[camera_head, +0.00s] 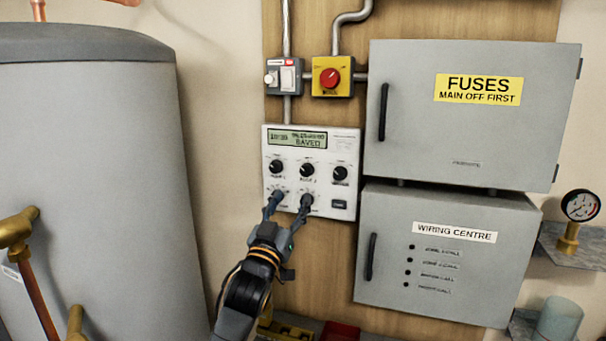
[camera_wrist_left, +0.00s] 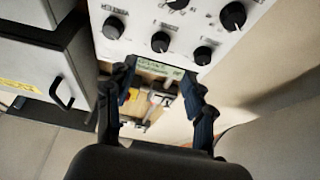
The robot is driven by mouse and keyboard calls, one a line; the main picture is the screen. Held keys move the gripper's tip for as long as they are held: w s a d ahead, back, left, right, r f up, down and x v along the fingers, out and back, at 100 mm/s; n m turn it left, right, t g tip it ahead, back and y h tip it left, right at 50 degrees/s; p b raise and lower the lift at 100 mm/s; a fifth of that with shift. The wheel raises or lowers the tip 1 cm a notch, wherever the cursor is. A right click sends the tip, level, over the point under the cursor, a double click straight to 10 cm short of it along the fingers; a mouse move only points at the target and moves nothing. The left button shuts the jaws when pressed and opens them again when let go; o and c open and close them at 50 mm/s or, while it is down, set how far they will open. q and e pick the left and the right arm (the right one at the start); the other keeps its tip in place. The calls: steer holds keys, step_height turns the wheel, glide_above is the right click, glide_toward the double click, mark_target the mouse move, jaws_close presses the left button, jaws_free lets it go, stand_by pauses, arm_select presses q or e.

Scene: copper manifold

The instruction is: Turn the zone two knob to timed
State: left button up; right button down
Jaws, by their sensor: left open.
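The middle one, apparently labelled zone 2 (camera_head: 307,169), also shows in the left wrist view (camera_wrist_left: 160,42). I cannot read its setting. The left knob (camera_head: 276,166) and right knob (camera_head: 340,172) flank it. My left gripper (camera_head: 287,207) is open and empty, its fingertips over the panel's lower part, below the upper row. They partly hide the lower knobs. In the left wrist view the gripper (camera_wrist_left: 158,75) frames the screen.
A grey fuse box (camera_head: 460,140) and a wiring centre box (camera_head: 440,275) stand close to the panel's right. A red switch (camera_head: 331,78) and a small switch box (camera_head: 283,76) are above. A large grey tank (camera_head: 95,190) fills the left. A gauge (camera_head: 580,205) is far right.

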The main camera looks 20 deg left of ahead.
mark_target(305, 172)
arm_select(q)
steer(key=p+x, duration=0.2)
steer(key=x, duration=0.7)
steer(key=shift+w, duration=0.2)
jaws_close()
